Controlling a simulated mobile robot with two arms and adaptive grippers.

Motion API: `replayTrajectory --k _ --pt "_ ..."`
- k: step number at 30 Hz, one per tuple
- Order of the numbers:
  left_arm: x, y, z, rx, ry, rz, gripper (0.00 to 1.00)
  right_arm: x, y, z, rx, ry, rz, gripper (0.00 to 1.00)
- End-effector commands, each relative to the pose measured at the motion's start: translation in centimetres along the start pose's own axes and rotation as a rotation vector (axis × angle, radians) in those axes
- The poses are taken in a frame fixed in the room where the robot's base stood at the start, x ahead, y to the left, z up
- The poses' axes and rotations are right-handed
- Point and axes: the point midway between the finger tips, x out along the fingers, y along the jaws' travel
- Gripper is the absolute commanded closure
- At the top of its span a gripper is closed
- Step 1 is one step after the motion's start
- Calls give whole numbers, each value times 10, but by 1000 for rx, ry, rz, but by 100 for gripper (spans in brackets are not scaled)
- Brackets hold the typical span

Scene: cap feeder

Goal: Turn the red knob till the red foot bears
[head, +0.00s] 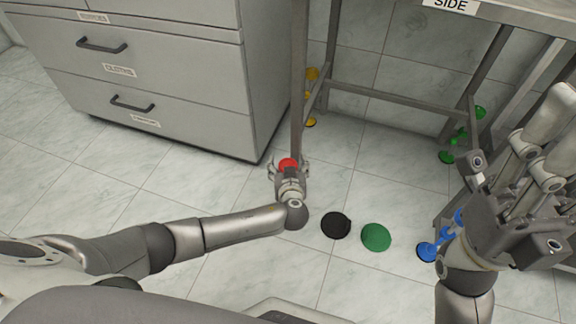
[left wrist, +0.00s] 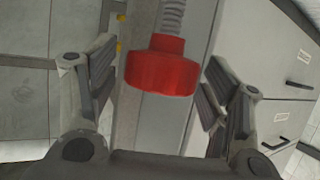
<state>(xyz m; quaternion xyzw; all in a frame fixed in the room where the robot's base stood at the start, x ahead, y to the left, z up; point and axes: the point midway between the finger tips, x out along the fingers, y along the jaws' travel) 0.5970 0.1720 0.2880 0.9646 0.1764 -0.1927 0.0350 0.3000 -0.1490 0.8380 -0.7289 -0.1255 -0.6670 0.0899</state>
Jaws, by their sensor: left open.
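The red knob (head: 288,163) is at the near left leg of the steel table, low over the floor. In the left wrist view the red knob (left wrist: 162,68) is a thick disc on a grey threaded rod (left wrist: 173,16). My left gripper (head: 287,170) is open, with a finger on each side of the knob. In the left wrist view, gaps show between the knob and both fingers of the gripper (left wrist: 160,95). The red foot is not visible in either view. My right gripper (head: 515,195) is raised at the right, away from the red knob.
The steel table (head: 385,95) has yellow parts (head: 312,74), green parts (head: 461,136) and a blue foot (head: 427,252) at other legs. A black disc (head: 335,225) and a green disc (head: 376,237) lie on the floor. A grey drawer cabinet (head: 165,75) stands left.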

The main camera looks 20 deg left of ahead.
Motion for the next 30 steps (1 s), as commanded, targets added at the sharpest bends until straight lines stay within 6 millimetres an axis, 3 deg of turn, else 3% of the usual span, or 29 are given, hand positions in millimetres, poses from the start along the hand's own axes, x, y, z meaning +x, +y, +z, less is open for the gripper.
replayTrajectory --k 4,14,30 --pt "0 0 0 0 0 0 31 0 0 0 0 0 0 60" --pt "0 0 0 0 1 0 73 0 0 0 0 0 0 60" --pt "0 -2 2 42 -1 109 74 -1 -1 2 -2 10 -7 60"
